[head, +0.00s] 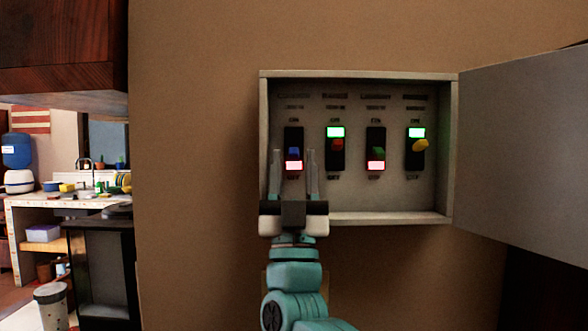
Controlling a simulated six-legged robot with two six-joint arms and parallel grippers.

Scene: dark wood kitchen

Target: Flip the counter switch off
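An open grey switch box (355,215) on the wall holds a row of switches with coloured levers. The blue switch (294,151) is at the left, with a red light lit below its lever. The red switch (337,145) has a green light lit above it. The green switch (376,151) has a red light lit below it. The yellow switch (419,145) at the right has a green light lit above it. The labels are too small to read. My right gripper (294,154) is open, its fingers on either side of the blue switch in this view; contact cannot be told. My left gripper is out of view.
The box's grey door (530,140) stands open to the right. A dark wood cabinet (60,45) hangs at the upper left. Beyond the wall's left edge are a cluttered counter (28,202) and a bin (50,305). The wall around the box is bare.

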